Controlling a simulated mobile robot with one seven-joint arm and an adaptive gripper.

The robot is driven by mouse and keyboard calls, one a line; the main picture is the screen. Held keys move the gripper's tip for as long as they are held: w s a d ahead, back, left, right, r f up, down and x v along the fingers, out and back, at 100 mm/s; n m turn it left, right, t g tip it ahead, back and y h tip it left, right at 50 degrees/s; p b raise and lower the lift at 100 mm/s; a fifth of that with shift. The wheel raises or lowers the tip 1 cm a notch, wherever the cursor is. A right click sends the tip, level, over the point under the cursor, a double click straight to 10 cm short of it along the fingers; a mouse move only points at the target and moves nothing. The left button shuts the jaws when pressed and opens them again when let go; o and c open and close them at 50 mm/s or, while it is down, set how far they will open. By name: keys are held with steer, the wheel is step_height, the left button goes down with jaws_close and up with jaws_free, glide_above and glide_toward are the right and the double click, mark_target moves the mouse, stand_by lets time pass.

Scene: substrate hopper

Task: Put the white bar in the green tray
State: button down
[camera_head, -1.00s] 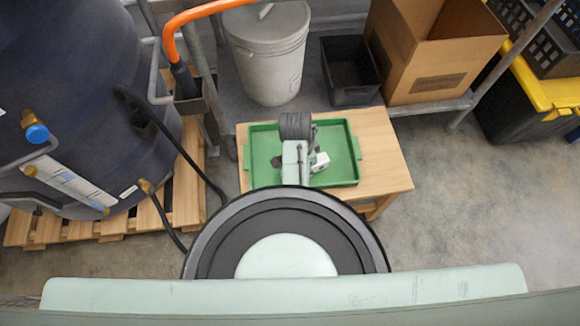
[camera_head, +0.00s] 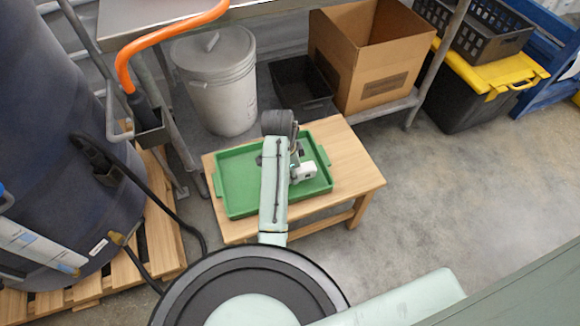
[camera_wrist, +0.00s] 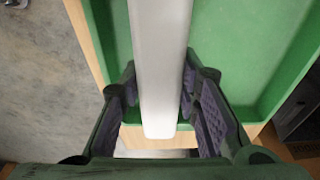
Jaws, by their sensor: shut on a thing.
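The white bar (camera_wrist: 162,50) runs lengthwise down the middle of the wrist view, between the two dark fingers of my gripper (camera_wrist: 160,92). My gripper is shut on it. The green tray (camera_wrist: 240,45) lies behind the bar, and the bar's near end overlaps the tray's edge in that view. I cannot tell whether the bar touches the tray. In the head view the green tray (camera_head: 230,187) sits on a small wooden table, with my arm reaching over it. My arm hides part of the tray there, and I cannot make out the bar clearly.
The wooden table (camera_head: 352,170) has bare wood right of the tray. Behind it stand a lidded grey bucket (camera_head: 222,95), a black bin (camera_head: 300,88) and an open cardboard box (camera_head: 375,75). A dark tank (camera_head: 60,130) stands on a pallet at left. Floor at right is clear.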

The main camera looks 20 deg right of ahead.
steer(key=w, duration=0.2)
steer(key=w+d, duration=0.2)
steer(key=w, duration=0.1)
steer(key=shift+w+d+f+p, duration=0.1)
steer(key=shift+w+f+p, duration=0.05)
steer(key=shift+w+p, duration=0.2)
steer(key=shift+f+p, duration=0.4)
steer(key=shift+f, duration=1.4)
steer(key=shift+f, duration=0.1)
steer(key=c, duration=1.2)
jaws_free()
step_height(320, 180, up, 12)
steer(key=a+p, duration=0.1)
steer(key=p, duration=0.1)
steer(key=shift+a+p, duration=0.4)
